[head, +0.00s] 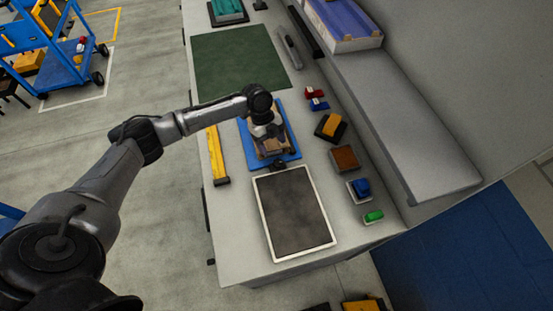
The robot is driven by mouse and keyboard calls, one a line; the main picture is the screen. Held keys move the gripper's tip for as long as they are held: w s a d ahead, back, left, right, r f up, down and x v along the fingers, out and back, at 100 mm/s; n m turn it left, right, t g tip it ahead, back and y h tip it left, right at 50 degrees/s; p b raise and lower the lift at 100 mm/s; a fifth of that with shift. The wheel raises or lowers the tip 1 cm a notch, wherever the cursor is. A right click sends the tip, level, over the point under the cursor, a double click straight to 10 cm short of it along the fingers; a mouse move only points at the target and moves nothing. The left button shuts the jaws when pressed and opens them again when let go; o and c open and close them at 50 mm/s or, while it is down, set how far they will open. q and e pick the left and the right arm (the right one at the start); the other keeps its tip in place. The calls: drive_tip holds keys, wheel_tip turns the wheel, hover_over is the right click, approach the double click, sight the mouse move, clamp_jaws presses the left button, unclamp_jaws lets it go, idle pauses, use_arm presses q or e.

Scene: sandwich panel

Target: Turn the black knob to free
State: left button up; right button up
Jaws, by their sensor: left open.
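A blue plate (292,140) lies on the bench and bears a small brown, layered-looking block (272,151). A small dark part (279,166), which looks like the black knob, sits at the plate's near edge; its setting is too small to read. My left arm reaches in from the left, and its gripper (268,138) points down over the plate, just above or at the block. Its jaws are open. The wrist and gripper hide part of the plate, and I cannot tell whether the fingers touch anything. My right gripper is not in view.
A dark, white-framed panel (295,212) lies in front of the plate, a yellow bar (217,155) to its left. To the right are an orange block on a black base (331,126), a brown block (344,158), blue (360,188) and green (373,216) pieces. A grey shelf (400,120) runs along the right.

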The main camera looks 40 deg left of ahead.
sight(278, 162)
use_arm(q)
drive_tip(key=x, duration=0.6)
drive_tip(key=shift+d+f, duration=0.1)
drive_tip(key=shift+f, duration=0.1)
drive_tip(key=shift+d+f, duration=0.25)
drive_tip(key=shift+f, duration=0.35)
drive_tip(key=shift+c, duration=0.4)
